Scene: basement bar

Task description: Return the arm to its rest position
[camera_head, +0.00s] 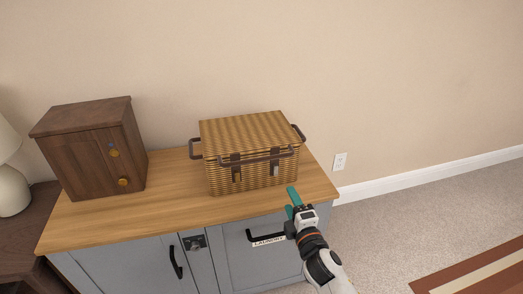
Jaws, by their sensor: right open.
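My right gripper (291,203), with green fingers, is in front of the right part of the cabinet's front edge. Its jaws are open and no object shows between them. My right arm comes in from the bottom right. The wicker basket (250,133) stands with its lid shut on the wooden top, behind and left of the gripper, with a gap between them in the picture. My left gripper and left arm are out of view.
The grey cabinet with a wooden top (165,197) has black handles. A brown wooden box (85,165) stands on its left part. A lamp (10,185) is at the far left. Carpet (420,220) lies open to the right, with a striped rug (485,275).

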